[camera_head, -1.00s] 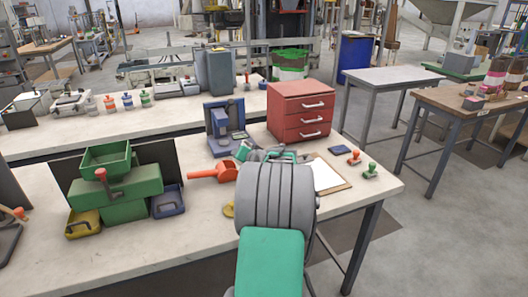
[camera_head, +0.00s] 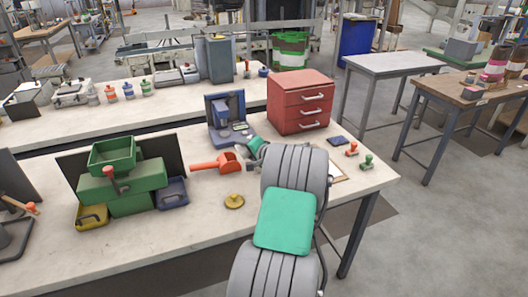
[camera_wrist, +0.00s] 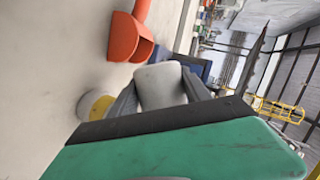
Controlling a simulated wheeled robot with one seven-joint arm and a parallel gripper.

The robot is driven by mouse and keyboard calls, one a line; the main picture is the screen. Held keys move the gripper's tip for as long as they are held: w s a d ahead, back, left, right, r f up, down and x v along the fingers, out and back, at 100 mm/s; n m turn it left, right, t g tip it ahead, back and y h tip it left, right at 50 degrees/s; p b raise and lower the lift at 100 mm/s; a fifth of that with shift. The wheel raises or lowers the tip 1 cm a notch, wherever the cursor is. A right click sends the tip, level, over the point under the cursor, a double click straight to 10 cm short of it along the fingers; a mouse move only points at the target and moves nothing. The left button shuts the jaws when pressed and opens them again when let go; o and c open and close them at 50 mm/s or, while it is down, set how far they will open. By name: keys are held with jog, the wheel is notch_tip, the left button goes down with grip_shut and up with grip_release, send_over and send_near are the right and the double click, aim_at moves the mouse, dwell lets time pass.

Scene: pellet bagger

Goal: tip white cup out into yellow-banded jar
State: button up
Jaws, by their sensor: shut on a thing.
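In the wrist view my gripper (camera_wrist: 158,98) is shut on the white cup (camera_wrist: 158,84), with a dark finger on each side of it. The picture is rolled, and I cannot tell how far the cup is tilted or what is in it. A pale round vessel with a yellow band (camera_wrist: 97,105), which looks like the yellow-banded jar, stands on the bench just left of the cup and is partly covered by a finger.
A red-orange scoop (camera_head: 213,164) lies on the bench, close by in the wrist view (camera_wrist: 126,36). A blue device (camera_head: 226,120) and a red drawer cabinet (camera_head: 301,103) stand behind. A yellow knobbed disc (camera_head: 234,201) lies in front. Green bins (camera_head: 124,184) stand left.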

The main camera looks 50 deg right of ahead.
jog(key=shift+d+f+m+t, duration=0.1)
jog(key=shift+f+m+t, duration=0.15)
jog(key=shift+m+t, duration=0.2)
dwell(0.5)
jog(key=shift+s+d+r+y+p, duration=0.1)
jog(key=shift+r+y+p, duration=0.25)
jog(key=shift+p, duration=0.1)
jog(key=shift+s+d+r+m+t+p, duration=0.15)
jog(key=shift+d+r+m+t+p, duration=0.05)
jog(key=shift+r+m+p, duration=0.2)
jog(key=shift+s+d+r+m+t+p, duration=0.15)
jog(key=shift+r+m+p, duration=0.15)
jog(key=shift+r, duration=0.15)
jog(key=shift+f, duration=0.2)
jog(key=shift+d+f+m+t+y+b, duration=0.25)
jog(key=shift+m+t+y+b, duration=0.1)
jog(key=shift+m+b, duration=0.2)
jog(key=shift+s+d+r+m+t+y, duration=0.2)
jog(key=shift+r+m+t, duration=0.1)
jog(key=shift+m, duration=0.2)
jog(key=shift+s+d+r+m+t+y, duration=0.1)
jog(key=shift+r+m+t+y, duration=0.15)
jog(key=shift+m, duration=0.25)
dwell(1.2)
